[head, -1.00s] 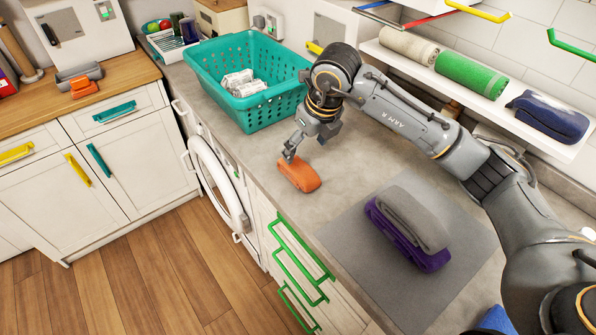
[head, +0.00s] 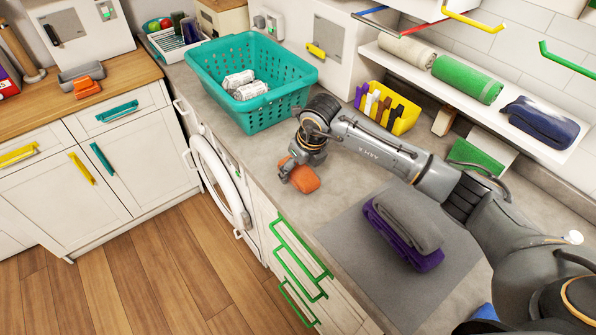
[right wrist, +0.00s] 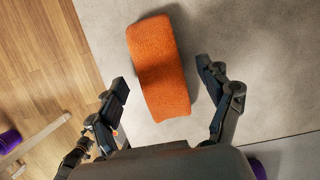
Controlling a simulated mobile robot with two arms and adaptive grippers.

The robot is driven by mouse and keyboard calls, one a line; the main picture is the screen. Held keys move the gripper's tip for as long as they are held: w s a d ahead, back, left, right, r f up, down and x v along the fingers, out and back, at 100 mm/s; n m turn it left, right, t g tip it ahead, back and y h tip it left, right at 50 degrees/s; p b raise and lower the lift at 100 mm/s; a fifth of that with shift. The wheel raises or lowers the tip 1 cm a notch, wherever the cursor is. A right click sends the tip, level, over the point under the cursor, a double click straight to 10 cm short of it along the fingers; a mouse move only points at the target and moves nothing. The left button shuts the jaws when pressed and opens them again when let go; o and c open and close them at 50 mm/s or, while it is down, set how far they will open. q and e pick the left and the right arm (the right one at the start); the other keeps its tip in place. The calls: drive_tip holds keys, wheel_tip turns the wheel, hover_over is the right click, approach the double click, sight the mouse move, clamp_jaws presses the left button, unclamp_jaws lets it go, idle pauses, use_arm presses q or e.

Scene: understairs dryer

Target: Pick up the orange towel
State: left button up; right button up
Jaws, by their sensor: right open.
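The orange towel (head: 300,176) lies folded on the grey counter near its front edge, just above the green-handled drawers. It also shows in the right wrist view (right wrist: 160,68) as a rounded block, set lengthwise between the directions of the two fingers. My right gripper (head: 290,170) is low over the counter at the towel's left end and hides a part of it. In the right wrist view the fingers of the gripper (right wrist: 170,95) are spread, one on each side of the towel's near end, with gaps on both sides. My left gripper is not in view.
A grey mat (head: 350,235) with folded grey and purple towels (head: 410,225) lies to the right. A yellow holder (head: 405,121) stands at the back. Rolled towels lie on the shelf (head: 555,148).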

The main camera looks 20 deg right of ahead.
drive_tip(key=shift+f+b, duration=0.25)
drive_tip(key=shift+b, duration=0.15)
idle(0.3)
drive_tip(key=c, duration=1.3)
